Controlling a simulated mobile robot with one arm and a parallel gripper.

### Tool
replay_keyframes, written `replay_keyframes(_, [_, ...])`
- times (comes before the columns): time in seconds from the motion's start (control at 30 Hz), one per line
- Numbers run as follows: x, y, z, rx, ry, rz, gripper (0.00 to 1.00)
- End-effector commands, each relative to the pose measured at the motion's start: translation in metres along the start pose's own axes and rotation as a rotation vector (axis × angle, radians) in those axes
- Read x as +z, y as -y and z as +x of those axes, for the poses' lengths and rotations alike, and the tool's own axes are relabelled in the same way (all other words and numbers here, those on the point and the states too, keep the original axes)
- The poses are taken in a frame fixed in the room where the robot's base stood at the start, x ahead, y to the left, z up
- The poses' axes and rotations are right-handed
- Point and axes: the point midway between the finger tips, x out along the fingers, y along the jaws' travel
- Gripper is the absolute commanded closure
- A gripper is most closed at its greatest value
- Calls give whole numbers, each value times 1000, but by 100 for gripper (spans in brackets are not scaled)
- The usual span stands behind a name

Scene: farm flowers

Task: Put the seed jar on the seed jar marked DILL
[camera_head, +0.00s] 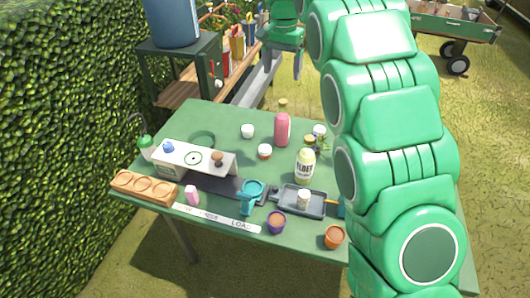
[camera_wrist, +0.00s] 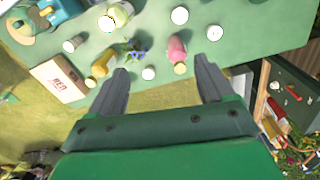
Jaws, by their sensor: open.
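Several small jars stand on the green table, and I cannot read DILL on any of them. In the head view a white-topped jar (camera_head: 247,131) and a white-topped jar with a reddish-brown body (camera_head: 264,152) stand left of the pink bottle. Another pale jar (camera_head: 303,198) stands in the grey tray. A gold-lidded jar (camera_head: 309,141) and a white-topped jar (camera_head: 319,130) stand near the blue flowers. In the wrist view my gripper (camera_wrist: 160,72) is open and empty, its fingers pointing toward the table's far edge. White round tops (camera_wrist: 148,73) show past the fingertips.
A pink bottle (camera_head: 282,130) and a pale labelled bottle (camera_head: 305,166) stand among the jars. A white stand (camera_head: 193,158), grey tray (camera_head: 316,207), wooden holder (camera_head: 145,186), turquoise tool (camera_head: 250,198) and pots (camera_head: 334,237) crowd the front. A dense hedge (camera_head: 70,120) borders the left.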

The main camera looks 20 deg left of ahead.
Motion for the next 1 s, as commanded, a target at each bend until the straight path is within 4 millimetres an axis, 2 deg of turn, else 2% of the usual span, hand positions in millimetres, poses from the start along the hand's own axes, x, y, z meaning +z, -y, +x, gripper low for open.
replay_keyframes(0.2, [-5,28,11,-8,-3,-2,19])
replay_keyframes(0.4, [-7,43,17,-13,-4,-3,19])
replay_keyframes(0.7, [-8,59,24,-18,-4,-4,19])
replay_keyframes(1.0, [-8,59,43,-18,-5,-3,19])
